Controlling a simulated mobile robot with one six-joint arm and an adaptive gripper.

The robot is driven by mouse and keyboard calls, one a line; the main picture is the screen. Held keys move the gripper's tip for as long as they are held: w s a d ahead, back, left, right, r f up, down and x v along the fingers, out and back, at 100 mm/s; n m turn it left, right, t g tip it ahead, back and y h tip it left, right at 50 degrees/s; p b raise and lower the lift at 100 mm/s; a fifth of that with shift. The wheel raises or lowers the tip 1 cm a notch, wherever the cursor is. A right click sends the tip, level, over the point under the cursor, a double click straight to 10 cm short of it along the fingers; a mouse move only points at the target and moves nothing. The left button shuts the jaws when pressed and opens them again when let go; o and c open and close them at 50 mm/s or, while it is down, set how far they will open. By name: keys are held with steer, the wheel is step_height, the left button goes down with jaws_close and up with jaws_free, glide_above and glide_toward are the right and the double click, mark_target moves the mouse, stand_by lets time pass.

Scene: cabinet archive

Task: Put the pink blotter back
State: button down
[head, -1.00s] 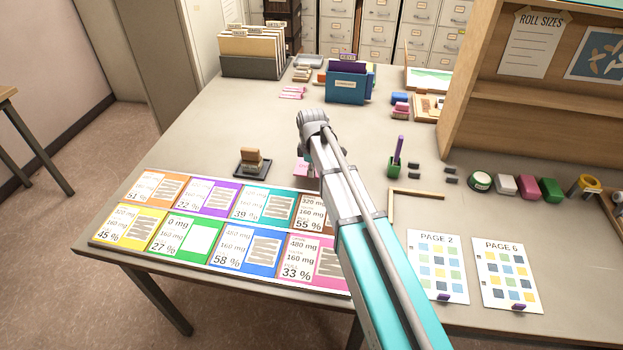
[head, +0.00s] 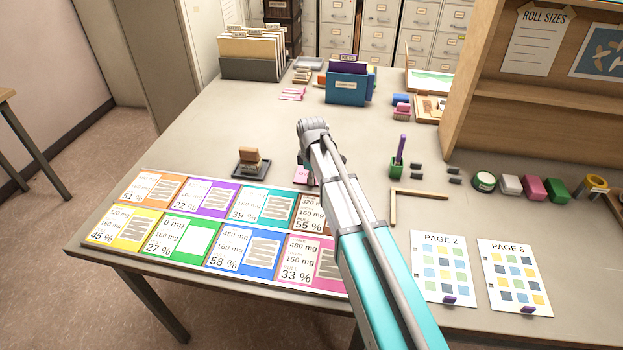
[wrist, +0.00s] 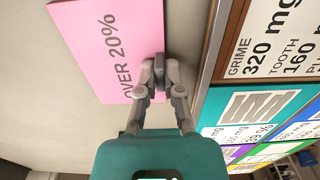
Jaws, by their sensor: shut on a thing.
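The pink blotter (wrist: 105,45) is a flat pink sheet with the dark print "OVER 20%". My gripper (wrist: 158,78) is shut on its edge in the wrist view. In the head view only a small part of the blotter (head: 300,174) shows left of my arm, just beyond the board of coloured label cards; my arm hides the rest and the fingertips. I cannot tell whether the blotter touches the desk.
The board of coloured cards (head: 141,243) lies along the front edge. A stamp on a dark pad (head: 249,162) stands left of my gripper. Pink slips (head: 292,94) lie farther back by a blue file box (head: 346,88). A wooden corner piece (head: 420,192) is at right.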

steer(key=c, duration=0.8)
jaws_free()
step_height(320, 180, up, 12)
steer(key=p, duration=1.2)
steer(key=shift+r, duration=0.15)
steer(key=s+d+m, duration=0.5)
steer(key=s, duration=0.2)
steer(key=s+d+m, duration=0.5)
steer(key=s+d, duration=0.1)
steer(key=s, duration=0.1)
steer(key=s+d+m, duration=0.5)
steer(key=s, duration=0.2)
steer(key=shift+d+m, duration=0.35)
steer(key=shift+m, duration=0.05)
